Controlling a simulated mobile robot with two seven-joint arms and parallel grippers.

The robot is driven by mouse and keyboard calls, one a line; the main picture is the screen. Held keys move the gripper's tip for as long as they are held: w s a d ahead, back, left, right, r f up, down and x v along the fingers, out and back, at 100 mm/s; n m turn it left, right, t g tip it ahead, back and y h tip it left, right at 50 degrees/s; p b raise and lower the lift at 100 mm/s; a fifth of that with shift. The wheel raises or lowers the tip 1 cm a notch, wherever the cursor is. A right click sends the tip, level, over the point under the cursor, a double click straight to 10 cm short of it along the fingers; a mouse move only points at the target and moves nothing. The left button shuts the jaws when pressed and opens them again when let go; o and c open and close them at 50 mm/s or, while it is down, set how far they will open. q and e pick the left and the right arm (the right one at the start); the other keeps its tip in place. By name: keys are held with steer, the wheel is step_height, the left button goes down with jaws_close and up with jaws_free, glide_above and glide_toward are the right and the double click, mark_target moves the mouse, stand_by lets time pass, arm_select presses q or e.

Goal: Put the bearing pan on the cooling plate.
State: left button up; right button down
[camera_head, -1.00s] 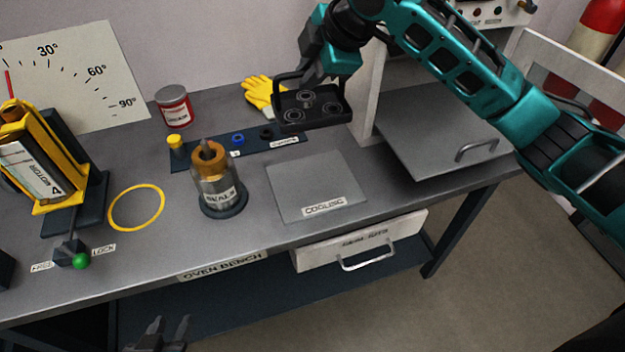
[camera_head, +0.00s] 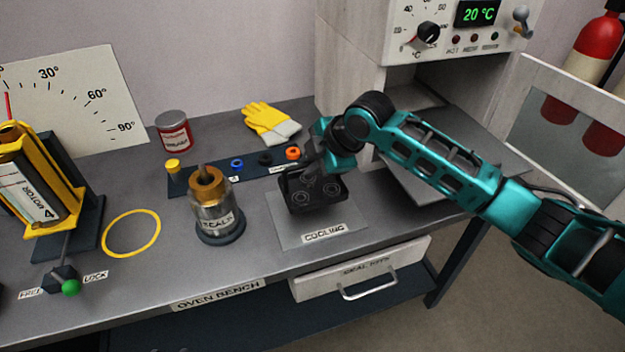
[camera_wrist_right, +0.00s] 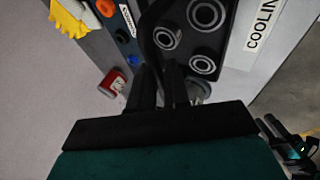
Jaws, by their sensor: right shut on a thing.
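The bearing pan (camera_head: 318,208), black with several grey ring bearings, is over the back part of the cooling plate (camera_head: 345,220), a light grey square labelled COOLING. It looks level; I cannot tell whether it touches the plate. My right gripper (camera_head: 312,165) is shut on the pan's handle at its back left side. The right wrist view shows the fingers (camera_wrist_right: 160,85) on the dark handle, with the bearings (camera_wrist_right: 203,14) beyond. My left gripper is out of the head view; a dark gripper shape (camera_wrist_right: 285,140) shows at the wrist view's lower right, its jaws unclear.
The SEALS cylinder (camera_head: 217,205) stands left of the plate. A dark strip with coloured plugs (camera_head: 237,164) lies behind, with a yellow glove (camera_head: 268,120) and a red can (camera_head: 173,130).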

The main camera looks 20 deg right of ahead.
mark_target(307, 183)
step_height(307, 183, down, 4)
steer(key=shift+f+b, duration=0.15)
steer(key=shift+b, duration=0.15)
steer(key=c, duration=1.5)
jaws_free()
steer(key=shift+f, duration=0.15)
steer(key=o, duration=0.4)
steer(key=p+v, duration=0.2)
steer(key=v, duration=1)
